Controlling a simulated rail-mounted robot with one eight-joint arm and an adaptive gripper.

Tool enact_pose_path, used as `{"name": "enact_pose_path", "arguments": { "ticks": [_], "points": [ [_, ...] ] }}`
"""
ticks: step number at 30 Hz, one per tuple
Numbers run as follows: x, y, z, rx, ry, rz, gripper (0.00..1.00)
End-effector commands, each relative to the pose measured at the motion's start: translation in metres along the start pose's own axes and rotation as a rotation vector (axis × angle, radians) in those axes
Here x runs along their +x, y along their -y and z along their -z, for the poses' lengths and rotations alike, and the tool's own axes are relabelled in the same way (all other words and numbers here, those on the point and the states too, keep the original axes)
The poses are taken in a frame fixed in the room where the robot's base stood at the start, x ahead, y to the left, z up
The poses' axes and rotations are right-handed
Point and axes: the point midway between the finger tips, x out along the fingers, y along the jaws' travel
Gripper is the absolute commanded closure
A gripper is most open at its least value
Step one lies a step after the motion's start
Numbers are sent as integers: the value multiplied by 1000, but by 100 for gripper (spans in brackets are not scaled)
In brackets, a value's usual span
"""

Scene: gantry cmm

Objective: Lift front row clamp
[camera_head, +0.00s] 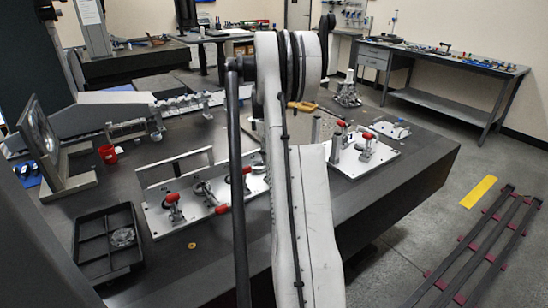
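A white fixture plate (157,223) on the dark table carries several toggle clamps with red handles. One clamp (174,212) stands near its left front, and another red handle (223,208) shows by its front edge, beside my arm. Part of this plate is hidden behind my arm. A second white plate (378,158) to the right of my arm holds more red-handled clamps (367,147). I cannot tell which clamp is the front row one. My arm rises through the middle of the picture; my gripper is not visible.
A black divided tray (93,250) with a round metal part lies at the front left. A red cup (107,153) stands near an angled metal block (70,185). A yellow-orange ring (192,245) lies in front of the plate. The table's right end is mostly bare.

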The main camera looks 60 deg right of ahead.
Motion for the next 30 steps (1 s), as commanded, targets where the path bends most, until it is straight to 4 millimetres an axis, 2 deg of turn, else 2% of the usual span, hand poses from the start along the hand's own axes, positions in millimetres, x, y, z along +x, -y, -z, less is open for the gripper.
{"name": "enact_pose_path", "arguments": {
  "ticks": [7, 11, 24, 30],
  "points": [
    [-3, 0, -1, 1, 0, 0, 48],
    [-13, 0, -1, 1, 0, -1, 48],
    [-94, 0, -1, -1, 0, -1, 48],
    [-116, 0, 0, -1, 0, 0, 48]
  ]
}}
